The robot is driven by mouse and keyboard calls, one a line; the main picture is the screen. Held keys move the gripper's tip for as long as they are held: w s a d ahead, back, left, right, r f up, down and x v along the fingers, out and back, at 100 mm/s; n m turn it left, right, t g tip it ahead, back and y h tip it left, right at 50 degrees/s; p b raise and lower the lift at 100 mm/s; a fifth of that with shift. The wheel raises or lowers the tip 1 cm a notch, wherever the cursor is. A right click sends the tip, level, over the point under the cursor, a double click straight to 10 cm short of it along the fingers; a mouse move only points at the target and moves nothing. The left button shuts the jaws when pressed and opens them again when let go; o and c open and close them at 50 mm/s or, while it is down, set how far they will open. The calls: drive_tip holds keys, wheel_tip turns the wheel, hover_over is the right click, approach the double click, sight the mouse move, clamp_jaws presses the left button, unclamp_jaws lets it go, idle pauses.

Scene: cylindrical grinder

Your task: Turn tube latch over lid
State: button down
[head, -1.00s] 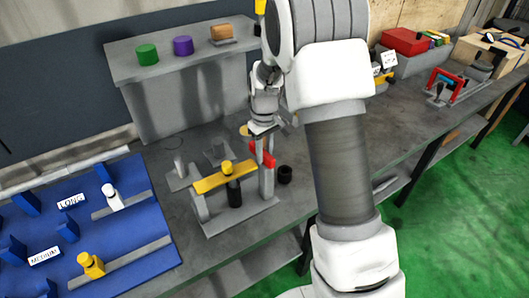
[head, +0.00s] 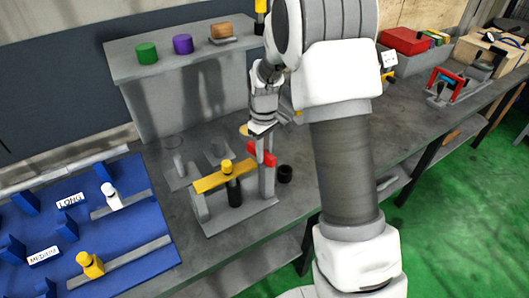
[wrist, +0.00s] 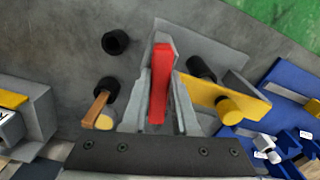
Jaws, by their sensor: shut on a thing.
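A grey fixture (head: 240,215) stands on the bench with a yellow bar-shaped lid (head: 211,183) across its top. A yellow knob sits on the lid, above a black cylinder (head: 234,192). The red latch (head: 268,160) is at the top of the right post, close to the lid's right end. My gripper (head: 262,150) reaches down from above, its jaws around the latch. In the wrist view the red latch (wrist: 160,85) lies between the two grey fingers, and the yellow lid (wrist: 222,98) extends to its right. Whether the latch overlaps the lid is unclear.
A black cup (head: 285,173) stands right of the fixture. A blue board (head: 130,225) with white and yellow pieces lies at left. A grey shelf (head: 135,70) with green and purple cylinders stands behind. Bare bench lies between fixture and board.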

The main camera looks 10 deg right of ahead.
drive_tip(key=n, duration=0.5)
drive_tip(key=shift+s+a+b, duration=0.1)
drive_tip(key=shift+a+b, duration=0.05)
drive_tip(key=shift+b, duration=0.15)
drive_tip(key=n, duration=0.5)
drive_tip(key=shift+s+a+r+p, duration=0.1)
drive_tip(key=shift+s+p, duration=0.1)
drive_tip(key=shift+p, duration=0.2)
drive_tip(key=shift+n, duration=0.3)
drive_tip(key=c, duration=0.7)
unclamp_jaws()
wheel_tip(320, 180, up, 17)
drive_tip(key=shift+r, duration=0.15)
drive_tip(key=shift+s+r, duration=0.1)
drive_tip(key=shift+s, duration=0.05)
